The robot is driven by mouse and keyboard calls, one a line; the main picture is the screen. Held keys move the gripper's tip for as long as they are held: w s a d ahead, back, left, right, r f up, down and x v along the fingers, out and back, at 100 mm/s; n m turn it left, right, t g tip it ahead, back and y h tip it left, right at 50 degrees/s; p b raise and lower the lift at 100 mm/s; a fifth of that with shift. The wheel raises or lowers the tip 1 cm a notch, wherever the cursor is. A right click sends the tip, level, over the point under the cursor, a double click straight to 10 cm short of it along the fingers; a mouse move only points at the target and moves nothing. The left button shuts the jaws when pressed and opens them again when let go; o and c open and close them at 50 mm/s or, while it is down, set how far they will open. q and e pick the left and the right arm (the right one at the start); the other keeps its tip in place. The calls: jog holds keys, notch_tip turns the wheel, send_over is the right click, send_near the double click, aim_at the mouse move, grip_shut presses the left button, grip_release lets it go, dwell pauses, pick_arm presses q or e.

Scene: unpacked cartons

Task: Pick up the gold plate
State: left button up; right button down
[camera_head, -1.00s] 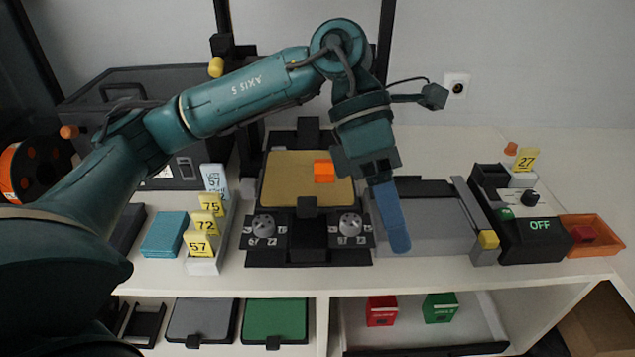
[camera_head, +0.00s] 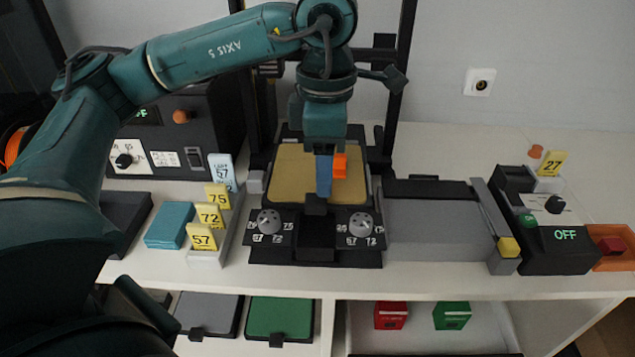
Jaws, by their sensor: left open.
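The gold plate (camera_head: 288,182) lies flat in the black machine with two dials, in the middle of the counter. An orange block (camera_head: 340,166) shows on or above the plate, partly behind my gripper. My left gripper (camera_head: 324,194) points down over the plate, with a blue finger near the plate's front edge and the black tab there. It is open, and nothing shows held in it. I cannot tell whether the finger touches the plate or tab. My right gripper is not in view.
Yellow number tags (camera_head: 209,215) and a teal block (camera_head: 170,225) stand left of the machine. A grey flat bed (camera_head: 440,230) lies right of it, then a black control box (camera_head: 556,245). Black upright posts (camera_head: 402,80) rise behind the plate. Grey and green plates (camera_head: 279,317) lie on the shelf below.

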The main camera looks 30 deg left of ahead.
pick_arm(q)
notch_tip(320, 180, down, 5)
jog(key=shift+s+f+p, duration=0.1)
jog(key=shift+p, duration=0.25)
jog(key=shift+c, duration=0.2)
grip_shut()
